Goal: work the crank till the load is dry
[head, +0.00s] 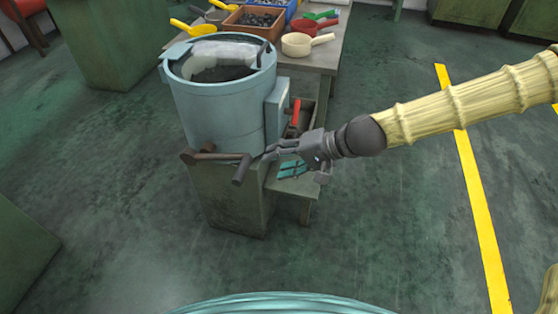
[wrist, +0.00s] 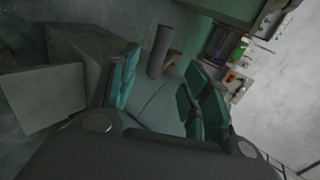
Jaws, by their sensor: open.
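A pale blue drum (head: 222,112) stands on a green pedestal (head: 232,195). Its clear lid lies over the top, and dark material shows inside. A crank (head: 218,157) sits at the drum's lower front, its arm pointing right to a dark upright handle (head: 241,170). My gripper (head: 268,154) is open and empty just right of the handle. In the wrist view my gripper (wrist: 160,85) has its teal-padded fingers apart. A dark cylinder, seemingly the crank handle (wrist: 162,48), shows ahead between them, and I cannot tell whether it touches either.
Behind the drum, a table (head: 318,60) holds scoops, a blue bin, an orange bin (head: 253,20) of dark parts and a cream pan (head: 297,44). A red-handled lever (head: 295,112) is at the drum's right side. Floor in front is clear; a yellow line (head: 467,160) runs right.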

